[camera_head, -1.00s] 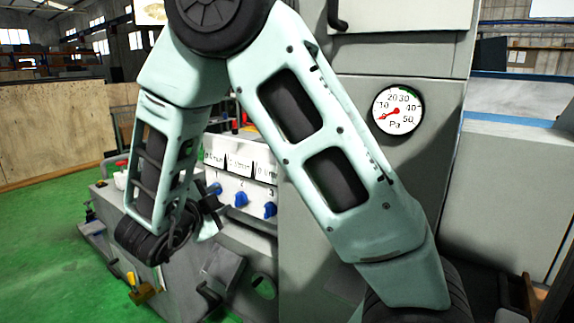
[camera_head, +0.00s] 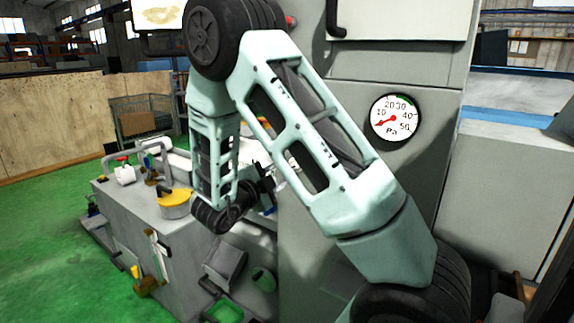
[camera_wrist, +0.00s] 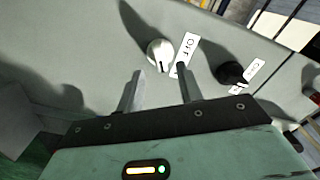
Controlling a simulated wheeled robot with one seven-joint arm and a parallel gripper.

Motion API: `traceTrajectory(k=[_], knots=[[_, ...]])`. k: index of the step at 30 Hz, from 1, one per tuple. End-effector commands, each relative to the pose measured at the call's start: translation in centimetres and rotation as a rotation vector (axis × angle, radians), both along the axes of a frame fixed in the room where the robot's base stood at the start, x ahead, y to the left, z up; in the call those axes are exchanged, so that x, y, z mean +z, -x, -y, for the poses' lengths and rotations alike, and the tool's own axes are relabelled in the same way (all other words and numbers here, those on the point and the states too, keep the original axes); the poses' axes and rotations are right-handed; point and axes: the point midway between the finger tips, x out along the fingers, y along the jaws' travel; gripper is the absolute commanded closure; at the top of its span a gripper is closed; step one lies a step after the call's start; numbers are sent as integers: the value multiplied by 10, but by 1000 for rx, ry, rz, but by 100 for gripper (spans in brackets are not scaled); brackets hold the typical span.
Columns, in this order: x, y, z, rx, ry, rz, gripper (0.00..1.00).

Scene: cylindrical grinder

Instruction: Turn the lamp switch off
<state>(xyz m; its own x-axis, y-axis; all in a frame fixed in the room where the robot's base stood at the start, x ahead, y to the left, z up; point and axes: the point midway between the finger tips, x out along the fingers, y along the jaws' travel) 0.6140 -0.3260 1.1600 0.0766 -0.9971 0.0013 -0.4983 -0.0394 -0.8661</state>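In the wrist view a white rotary knob (camera_wrist: 160,53) stands on a grey panel beside a white label reading OFF (camera_wrist: 186,47). A black knob (camera_wrist: 231,73) sits to its right with a second label (camera_wrist: 247,76) that is hard to read. I cannot tell for sure which knob is the lamp switch. My gripper (camera_wrist: 160,86) is open and empty, its two fingers apart. The white knob is just ahead of the gap between the fingertips and appears untouched. In the head view my arm covers most of the knob area.
A pressure gauge (camera_head: 394,118) is on the grey machine housing at right. A yellow-topped container (camera_head: 174,203) stands on the machine's left part. A wire cage (camera_head: 142,116) and wooden panels (camera_head: 45,125) are behind. Green floor (camera_head: 50,255) is clear at left.

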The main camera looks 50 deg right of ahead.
Motion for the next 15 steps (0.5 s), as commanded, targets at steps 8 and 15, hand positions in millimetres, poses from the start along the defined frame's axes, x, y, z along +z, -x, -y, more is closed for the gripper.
traceTrajectory(k=[8, 15], knots=[[1, -3, 39, 0, -1, 0, 64], [0, -4, 47, 2, -1, -1, 64]])
